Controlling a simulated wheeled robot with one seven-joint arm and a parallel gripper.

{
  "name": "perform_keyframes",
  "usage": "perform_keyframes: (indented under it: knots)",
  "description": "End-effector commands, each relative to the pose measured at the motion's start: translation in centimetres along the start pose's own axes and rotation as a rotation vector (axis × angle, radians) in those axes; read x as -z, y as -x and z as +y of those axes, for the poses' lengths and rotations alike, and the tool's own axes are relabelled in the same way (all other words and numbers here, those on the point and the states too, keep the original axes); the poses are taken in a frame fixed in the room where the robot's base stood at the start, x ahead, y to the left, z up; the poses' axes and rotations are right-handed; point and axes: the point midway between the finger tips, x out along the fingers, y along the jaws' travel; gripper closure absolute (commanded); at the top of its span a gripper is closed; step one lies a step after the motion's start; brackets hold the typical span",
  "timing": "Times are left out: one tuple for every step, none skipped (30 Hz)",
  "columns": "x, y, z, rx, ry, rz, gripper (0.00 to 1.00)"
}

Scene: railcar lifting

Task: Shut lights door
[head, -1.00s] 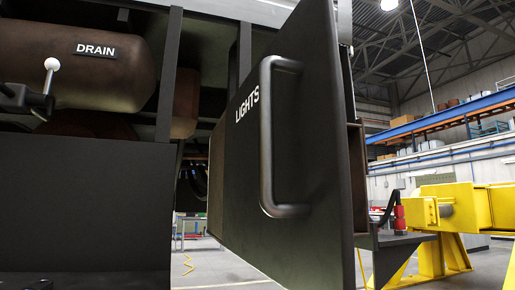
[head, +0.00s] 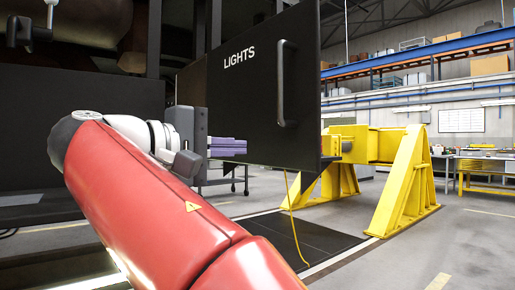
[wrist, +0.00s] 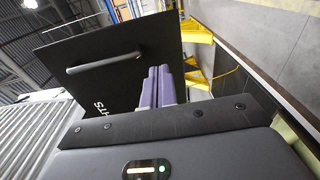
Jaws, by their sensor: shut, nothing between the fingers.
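The lights door (head: 245,90) is a black panel with a white LIGHTS label and a dark vertical bar handle (head: 287,83). It stands swung out from the railcar side. My gripper (head: 243,147) has purple fingers that are shut and empty. In the head view they show in front of the door's lower left part, left of and below the handle. In the wrist view the purple fingers (wrist: 158,88) overlap the door (wrist: 125,40), with the handle (wrist: 105,62) to their upper left. I cannot tell whether the fingers touch the door.
The dark railcar underside (head: 85,110) fills the left. A yellow stand (head: 405,185) is behind the door at right, with a yellow hose (head: 292,220) hanging near it. Workbenches (head: 480,170) are farther back. Open floor (head: 460,235) lies at right.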

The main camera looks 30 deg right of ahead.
Motion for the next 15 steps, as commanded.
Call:
perform_keyframes:
  knots:
    - [-0.1,0.1,0.5,-0.014,-0.009,-0.020,1.00]
    - [-0.2,0.1,0.8,-0.020,-0.013,-0.027,1.00]
    - [-0.3,0.0,1.0,-0.026,-0.016,-0.035,1.00]
    - [-0.3,-0.1,1.1,-0.028,-0.017,-0.038,1.00]
    - [-0.4,-0.4,1.1,-0.029,-0.018,-0.040,1.00]
    - [-0.5,-0.8,1.1,-0.029,-0.018,-0.041,1.00]
    - [-0.5,-1.2,1.1,-0.029,-0.018,-0.041,1.00]
    - [-0.5,-1.7,1.1,-0.028,-0.018,-0.041,1.00]
    - [-0.6,-2.4,1.1,-0.028,-0.018,-0.042,1.00]
    - [-0.6,-3.0,1.1,-0.029,-0.018,-0.041,1.00]
    - [-0.6,-3.6,1.1,-0.029,-0.018,-0.042,1.00]
    - [-0.6,-4.5,1.1,-0.028,-0.018,-0.041,1.00]
    - [-0.7,-5.2,1.1,-0.028,-0.018,-0.041,1.00]
    - [-0.7,-5.8,1.2,-0.028,-0.018,-0.042,1.00]
    - [-0.7,-6.7,1.2,-0.028,-0.018,-0.041,1.00]
